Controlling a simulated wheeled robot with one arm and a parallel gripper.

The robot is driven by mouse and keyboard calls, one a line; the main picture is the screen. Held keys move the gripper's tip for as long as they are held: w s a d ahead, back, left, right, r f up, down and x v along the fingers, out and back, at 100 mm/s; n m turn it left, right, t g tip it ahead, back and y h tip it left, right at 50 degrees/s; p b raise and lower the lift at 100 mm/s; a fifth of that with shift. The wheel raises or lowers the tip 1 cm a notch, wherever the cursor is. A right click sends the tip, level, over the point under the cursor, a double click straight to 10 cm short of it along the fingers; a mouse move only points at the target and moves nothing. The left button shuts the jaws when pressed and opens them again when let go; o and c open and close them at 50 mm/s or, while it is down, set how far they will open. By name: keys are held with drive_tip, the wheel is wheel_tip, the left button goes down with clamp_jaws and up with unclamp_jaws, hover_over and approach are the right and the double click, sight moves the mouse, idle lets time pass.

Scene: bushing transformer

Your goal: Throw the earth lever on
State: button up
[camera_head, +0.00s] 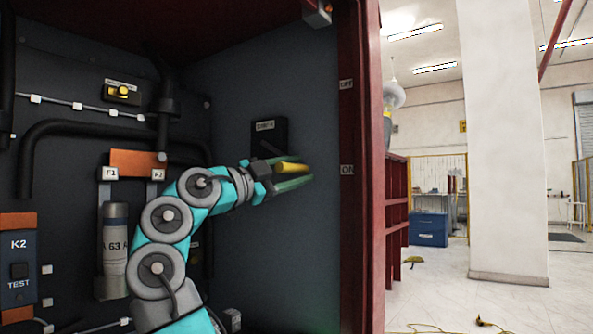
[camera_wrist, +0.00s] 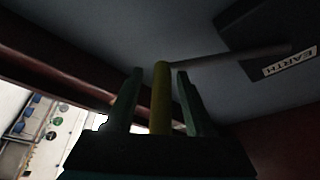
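The earth lever's black box (camera_head: 269,138), with a white label, is on the grey cabinet wall. The label reads EARTH in the wrist view (camera_wrist: 289,61). A thin grey rod runs from the box to the lever's yellow handle (camera_head: 289,168); the handle stands upright in the wrist view (camera_wrist: 160,95). My gripper (camera_head: 296,171) has its green fingers on either side of the handle. In the wrist view my gripper (camera_wrist: 158,98) shows narrow gaps between the handle and both fingers, so it looks open around it.
The red cabinet post (camera_head: 362,220) stands just right of my gripper. It carries an OFF label (camera_head: 346,84) higher up and an ON label (camera_head: 347,170) about level with the handle. A yellow switch (camera_head: 122,92), a fuse (camera_head: 115,245) and black pipes are on the left wall.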

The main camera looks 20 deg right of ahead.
drive_tip(key=shift+a, duration=0.15)
drive_tip(key=b+v, duration=0.1)
drive_tip(key=v, duration=0.6)
drive_tip(key=shift+a, duration=0.3)
drive_tip(key=shift+s, duration=0.1)
